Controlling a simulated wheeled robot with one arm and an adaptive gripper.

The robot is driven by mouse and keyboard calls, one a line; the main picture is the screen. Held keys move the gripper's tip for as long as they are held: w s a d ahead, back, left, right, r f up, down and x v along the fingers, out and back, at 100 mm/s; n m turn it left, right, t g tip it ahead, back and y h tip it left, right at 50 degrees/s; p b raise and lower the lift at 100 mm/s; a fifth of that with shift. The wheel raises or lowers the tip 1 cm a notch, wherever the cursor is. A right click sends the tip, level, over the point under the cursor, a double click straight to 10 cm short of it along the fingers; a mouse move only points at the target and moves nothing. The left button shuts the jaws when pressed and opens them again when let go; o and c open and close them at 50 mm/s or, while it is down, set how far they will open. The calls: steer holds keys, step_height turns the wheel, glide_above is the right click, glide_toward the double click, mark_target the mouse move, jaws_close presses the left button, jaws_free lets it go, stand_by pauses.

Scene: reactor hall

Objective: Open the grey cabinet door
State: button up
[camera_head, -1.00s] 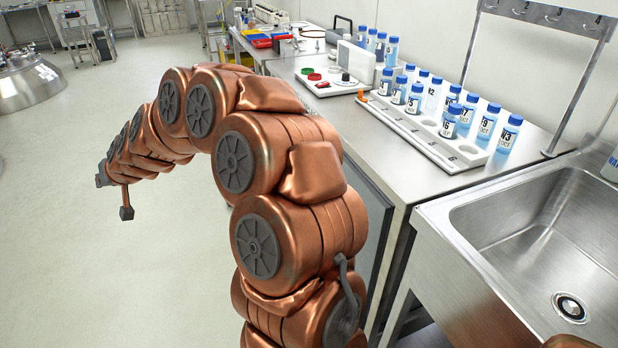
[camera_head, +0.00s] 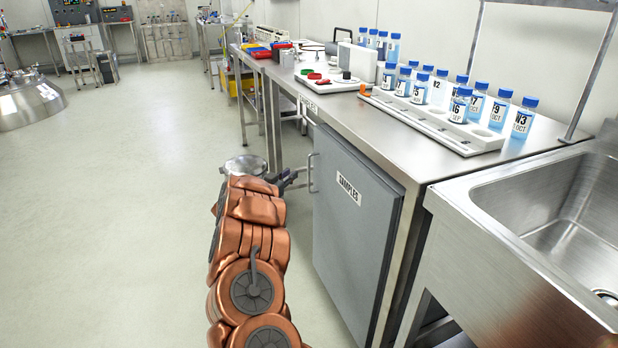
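The grey cabinet door (camera_head: 350,235) is closed, under the steel bench on the right, and carries a white "SAMPLES" label. Its metal bar handle (camera_head: 312,173) is upright at the far, left edge of the door. My gripper (camera_head: 297,178) is a small dark shape at the end of my copper arm, right beside the handle. I cannot tell whether its fingers touch or enclose the handle. The fingertips are too small and dark to show whether they are open or shut.
Several blue-capped bottles stand in and by a white rack (camera_head: 432,124) on the bench (camera_head: 375,135). A steel sink (camera_head: 560,215) is at the right. The floor (camera_head: 130,230) to the left is clear.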

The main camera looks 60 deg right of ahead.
steer(key=shift+g, duration=0.6)
steer(key=shift+s+d+f+b, duration=0.15)
steer(key=shift+s+d+b, duration=0.2)
steer(key=shift+d, duration=1.15)
steer(key=shift+s+d+f+b, duration=0.15)
steer(key=shift+s+d, duration=0.25)
steer(key=shift+d, duration=1.1)
steer(key=shift+s+d+f+b, duration=0.2)
steer(key=shift+s+d, duration=0.2)
steer(key=shift+d, duration=1.1)
steer(key=shift+c, duration=0.3)
jaws_close()
